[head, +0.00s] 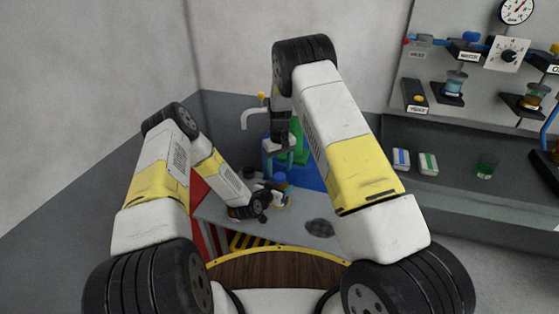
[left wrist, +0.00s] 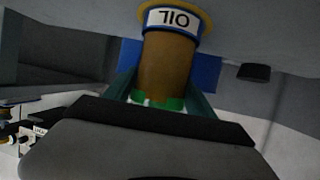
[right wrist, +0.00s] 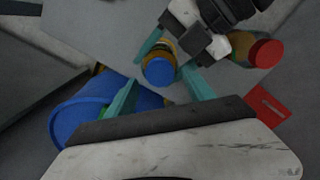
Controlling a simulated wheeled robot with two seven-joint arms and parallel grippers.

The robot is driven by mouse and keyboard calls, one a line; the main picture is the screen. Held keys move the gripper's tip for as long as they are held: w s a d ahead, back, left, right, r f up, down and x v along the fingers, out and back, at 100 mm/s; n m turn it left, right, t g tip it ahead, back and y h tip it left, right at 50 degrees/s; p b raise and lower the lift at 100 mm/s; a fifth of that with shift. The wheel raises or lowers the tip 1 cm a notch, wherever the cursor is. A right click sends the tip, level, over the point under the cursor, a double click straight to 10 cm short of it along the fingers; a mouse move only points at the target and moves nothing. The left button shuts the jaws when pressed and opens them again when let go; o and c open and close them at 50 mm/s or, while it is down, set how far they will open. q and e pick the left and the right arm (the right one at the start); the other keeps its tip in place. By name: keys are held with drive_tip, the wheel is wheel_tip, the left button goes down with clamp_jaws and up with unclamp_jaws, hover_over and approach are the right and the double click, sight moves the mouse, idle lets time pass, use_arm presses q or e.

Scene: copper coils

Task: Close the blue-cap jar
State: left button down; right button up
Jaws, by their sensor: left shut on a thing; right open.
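The blue-cap jar (head: 285,200) stands on the grey table, with its blue cap (head: 279,179) on top. My left gripper (head: 266,197) is shut on the jar from the left side. My right gripper (head: 278,162) points down above the jar and is open. In the right wrist view the blue cap (right wrist: 160,70) lies between and just beyond the teal fingers, apart from them. I cannot tell whether the cap is seated.
A red-capped container (right wrist: 264,53) appears beside my left gripper in the right wrist view. A large blue container (right wrist: 75,115) is at lower left there. A dark round patch (head: 320,228) is on the table.

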sight(280, 176)
drive_tip(key=shift+f, duration=1.65)
clamp_jaws()
drive_tip(key=shift+o, duration=0.8)
unclamp_jaws()
wheel_tip(280, 176, up, 12)
